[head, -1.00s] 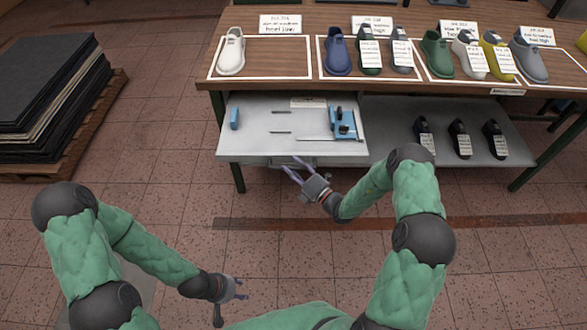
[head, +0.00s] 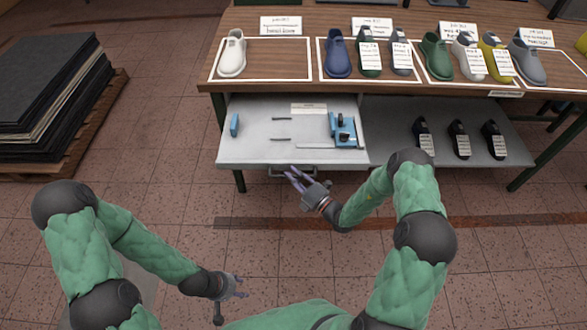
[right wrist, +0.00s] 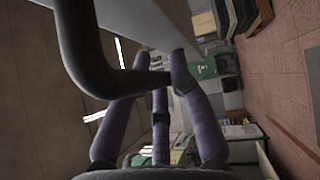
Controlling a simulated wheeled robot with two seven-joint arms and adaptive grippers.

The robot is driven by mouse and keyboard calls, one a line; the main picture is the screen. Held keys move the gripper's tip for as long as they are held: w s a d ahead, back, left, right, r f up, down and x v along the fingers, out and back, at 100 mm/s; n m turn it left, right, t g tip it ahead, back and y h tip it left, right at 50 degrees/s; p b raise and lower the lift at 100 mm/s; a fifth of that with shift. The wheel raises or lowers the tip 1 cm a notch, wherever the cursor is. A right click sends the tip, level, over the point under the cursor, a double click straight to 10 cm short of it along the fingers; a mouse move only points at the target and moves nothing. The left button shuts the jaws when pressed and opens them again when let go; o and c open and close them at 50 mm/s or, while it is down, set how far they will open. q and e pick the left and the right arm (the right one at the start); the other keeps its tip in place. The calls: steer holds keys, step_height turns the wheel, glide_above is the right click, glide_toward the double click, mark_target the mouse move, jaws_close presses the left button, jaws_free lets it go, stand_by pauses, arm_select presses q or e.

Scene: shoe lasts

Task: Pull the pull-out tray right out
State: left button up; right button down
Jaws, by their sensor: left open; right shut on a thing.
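The pull-out tray (head: 255,148) is a light grey drawer under the left part of the wooden table, and it sticks out past the table's front edge. Blue tools (head: 343,130), a small blue block (head: 234,125), thin rods and a white label lie in it. Its front handle (head: 280,173) shows below the front edge. My right gripper (head: 298,177) is at this handle, shut on it. In the right wrist view the dark handle bar (right wrist: 85,60) is close, by the purple fingers (right wrist: 150,85). My left gripper (head: 238,287) is open and empty, low over the floor.
The table top (head: 290,75) bears several shoe lasts in white-outlined areas. Several black shoes (head: 460,140) stand on the lower shelf, right of the tray. A pallet of dark sheets (head: 50,90) is at the left. The floor before the tray is clear.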

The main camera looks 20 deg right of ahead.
steer(key=shift+s+f, duration=0.1)
steer(key=c, duration=1.1)
jaws_free()
steer(key=shift+s+a, duration=0.1)
steer(key=shift+s, duration=0.05)
steer(key=shift+s+d, duration=0.15)
steer(key=shift+d, duration=0.1)
steer(key=v, duration=1.1)
steer(key=shift+s, duration=0.25)
